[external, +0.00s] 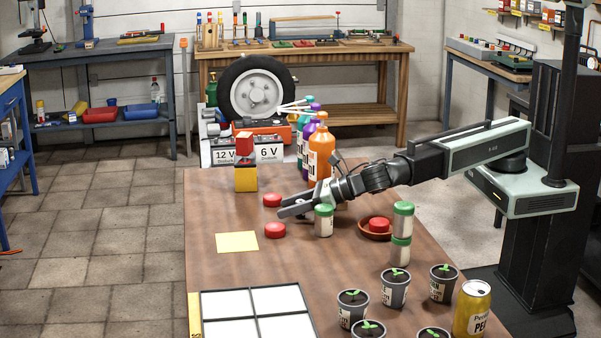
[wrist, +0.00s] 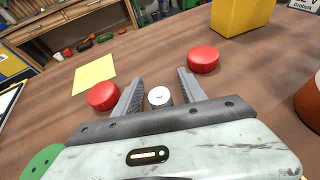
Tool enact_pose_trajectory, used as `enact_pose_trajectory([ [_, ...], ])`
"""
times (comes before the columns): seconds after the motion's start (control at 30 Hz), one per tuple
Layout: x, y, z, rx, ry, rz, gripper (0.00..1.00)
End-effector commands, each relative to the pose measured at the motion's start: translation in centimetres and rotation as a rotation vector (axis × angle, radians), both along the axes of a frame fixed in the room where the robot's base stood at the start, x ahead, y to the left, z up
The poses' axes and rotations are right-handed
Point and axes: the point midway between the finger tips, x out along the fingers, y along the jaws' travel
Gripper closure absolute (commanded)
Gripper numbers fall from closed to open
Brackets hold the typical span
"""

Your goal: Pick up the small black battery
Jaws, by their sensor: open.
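A small upright cylinder with a pale metal top and a dark side (wrist: 160,97), which looks like the battery, stands on the brown table between my gripper's fingers in the wrist view. My gripper (wrist: 160,78) is open, with one finger on each side of it and small gaps showing. In the external view my gripper (external: 283,208) is low over the table, and I cannot make out the battery there.
Red discs (external: 272,200) (external: 275,230) lie close to both sides of my fingers. A green-lidded jar (external: 324,220) stands right beside my gripper. A yellow block (external: 246,182) with a red one on top stands behind. A yellow sheet (external: 237,242) lies to the left.

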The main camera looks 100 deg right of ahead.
Motion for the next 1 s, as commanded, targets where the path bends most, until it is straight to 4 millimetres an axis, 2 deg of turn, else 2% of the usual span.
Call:
enact_pose_trajectory([
  [0.07, -0.1, 0.0, 0.1, 0.000, 0.000, 0.000, 0.51],
  [0.23, -0.1, 0.0, 0.1, 0.000, 0.000, 0.000, 0.99],
  [0.53, -0.1, 0.0, 0.2, 0.000, 0.000, 0.000, 1.00],
  [0.67, -0.1, 0.0, 1.0, 0.000, 0.000, 0.000, 1.00],
  [0.77, -0.1, 0.0, 2.5, 0.000, 0.000, 0.000, 1.00],
  [1.0, -0.1, 0.0, 7.7, 0.000, 0.000, 0.000, 1.00],
])
